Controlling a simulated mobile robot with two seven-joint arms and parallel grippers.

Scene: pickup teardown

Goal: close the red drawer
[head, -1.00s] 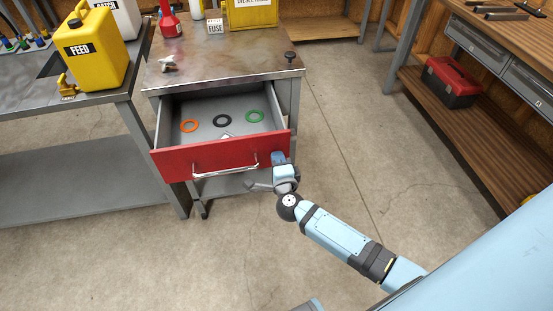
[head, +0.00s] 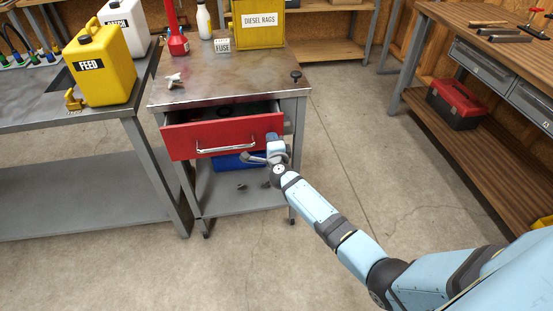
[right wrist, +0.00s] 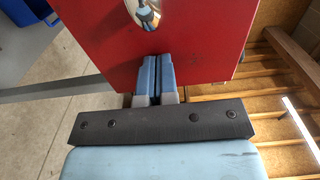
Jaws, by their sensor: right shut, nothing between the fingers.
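The red drawer (head: 190,139) sits in the metal cabinet and is open a little, with a narrow dark gap above its front. Its silver handle (head: 226,146) runs across the front. My right gripper (head: 272,141) is at the right end of the drawer front. In the right wrist view the shut fingers (right wrist: 158,75) meet the red front (right wrist: 205,40) beside the round shiny handle end, with nothing between them. The drawer's contents are mostly hidden in shadow under the top. My left gripper is not in view.
A blue bin (head: 232,161) is on the lower shelf. A bench with a yellow feed can (head: 103,70) stands left. Open floor lies right.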

